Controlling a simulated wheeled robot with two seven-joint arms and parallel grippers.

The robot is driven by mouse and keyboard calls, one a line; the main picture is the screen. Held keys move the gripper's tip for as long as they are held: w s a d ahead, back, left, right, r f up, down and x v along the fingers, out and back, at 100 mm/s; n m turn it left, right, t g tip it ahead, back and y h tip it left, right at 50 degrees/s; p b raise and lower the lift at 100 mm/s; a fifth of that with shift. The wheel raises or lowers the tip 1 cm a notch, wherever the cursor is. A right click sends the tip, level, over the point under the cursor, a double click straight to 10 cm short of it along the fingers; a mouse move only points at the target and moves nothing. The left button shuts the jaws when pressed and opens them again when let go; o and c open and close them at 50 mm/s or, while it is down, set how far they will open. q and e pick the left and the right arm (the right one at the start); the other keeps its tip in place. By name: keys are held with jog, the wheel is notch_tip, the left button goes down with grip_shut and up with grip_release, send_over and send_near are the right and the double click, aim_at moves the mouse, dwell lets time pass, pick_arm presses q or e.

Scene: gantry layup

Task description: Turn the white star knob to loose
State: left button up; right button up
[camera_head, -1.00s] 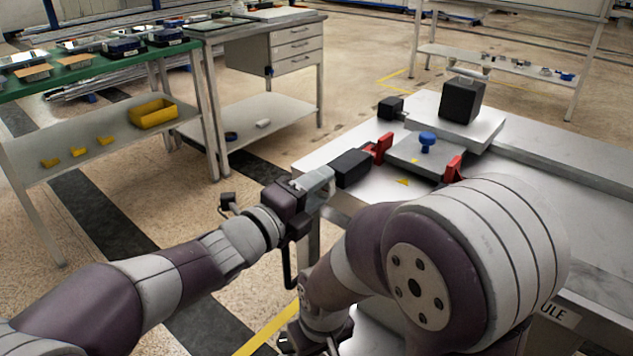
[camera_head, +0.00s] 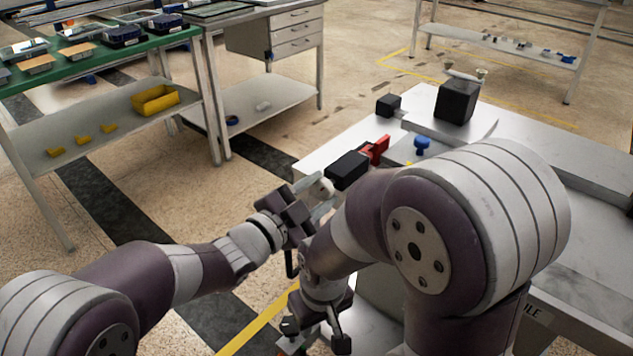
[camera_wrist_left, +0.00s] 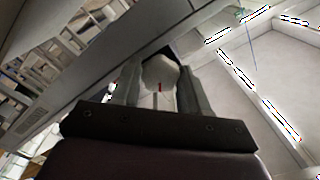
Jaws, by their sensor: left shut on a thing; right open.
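My left gripper (camera_head: 312,190) is at the left front edge of the metal bench, beside a black block. It is shut on the white star knob (camera_head: 325,186), which is partly covered by the fingers. In the left wrist view the pale knob (camera_wrist_left: 160,76) sits between the two grey fingers (camera_wrist_left: 160,88), with a small red mark in front of it. My right gripper (camera_head: 316,335) is low in the head view, open and apart from the knob. My right arm hides part of the bench.
The black block (camera_head: 347,170) joins a red clamp part (camera_head: 375,151). A blue knob (camera_head: 422,145) and a black box (camera_head: 457,101) stand behind. A green table (camera_head: 110,62) with a yellow bin (camera_head: 155,100) is at left. Floor between is clear.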

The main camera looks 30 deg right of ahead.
pick_arm(q)
jog(key=n+p, duration=0.2)
jog(key=n, duration=0.1)
jog(key=shift+r+n, duration=0.1)
jog(key=shift+n, duration=0.2)
jog(key=shift+f+n+p, duration=0.2)
jog(key=shift+n+p, duration=1.1)
jog(key=shift+n, duration=0.3)
jog(key=o, duration=1.1)
jog(key=shift+c, duration=0.2)
jog(key=shift+s, duration=0.1)
